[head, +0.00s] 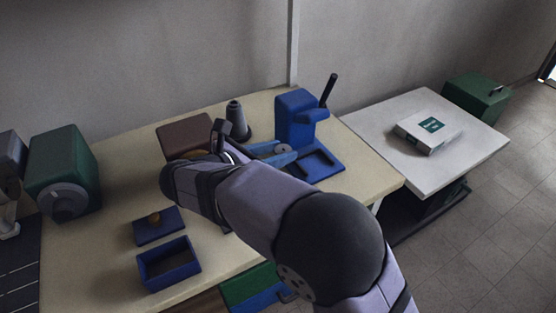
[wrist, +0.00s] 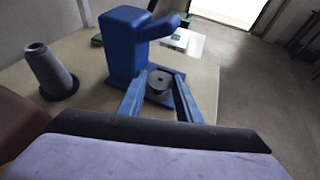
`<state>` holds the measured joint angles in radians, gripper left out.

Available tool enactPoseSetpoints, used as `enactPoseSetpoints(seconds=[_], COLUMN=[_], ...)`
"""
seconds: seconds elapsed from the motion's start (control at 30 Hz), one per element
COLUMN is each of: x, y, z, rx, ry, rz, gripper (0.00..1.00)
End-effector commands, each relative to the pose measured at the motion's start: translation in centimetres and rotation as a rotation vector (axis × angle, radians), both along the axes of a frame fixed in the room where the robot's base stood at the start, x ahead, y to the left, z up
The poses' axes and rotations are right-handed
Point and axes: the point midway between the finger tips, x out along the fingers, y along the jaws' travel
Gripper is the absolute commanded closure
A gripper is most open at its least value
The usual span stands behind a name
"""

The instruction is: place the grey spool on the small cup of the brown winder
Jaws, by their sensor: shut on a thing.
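My gripper (head: 281,151) has two long blue fingers, which also show in the wrist view (wrist: 158,92). They are shut on the grey spool (wrist: 160,79), a small round piece with a dark centre hole. The spool also shows between the fingertips in the head view (head: 284,148), in front of the blue machine. The brown winder (head: 184,135) stands left of my gripper, partly behind my arm; a brown edge shows at the left of the wrist view (wrist: 14,132). I cannot make out its small cup.
A blue machine (head: 293,117) with a black handle stands close to my fingertips. A dark grey cone (head: 236,121) stands between it and the winder. A blue open box (head: 169,264) and a knobbed blue lid (head: 158,226) lie at the front left. A green machine (head: 62,168) is far left.

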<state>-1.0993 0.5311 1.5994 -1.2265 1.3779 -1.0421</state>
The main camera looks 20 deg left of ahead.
Motion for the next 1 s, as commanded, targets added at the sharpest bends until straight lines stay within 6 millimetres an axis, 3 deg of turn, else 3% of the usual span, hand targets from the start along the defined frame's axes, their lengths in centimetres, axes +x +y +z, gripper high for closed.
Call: enactPoseSetpoints(seconds=[0.27, 0.53, 0.7, 1.0], x=[-1.2, -5.9, -8.7, -9.8], y=[1.6, 7.4, 9.6, 7.8], z=[1.0, 1.1, 1.0, 1.8], rx=[-0.001, -0.002, 0.0, 0.003], ry=[0.0, 0.001, 0.0, 0.0], rz=[0.039, 0.174, 0.181, 0.027], gripper=[0.89, 0.89, 0.89, 0.89])
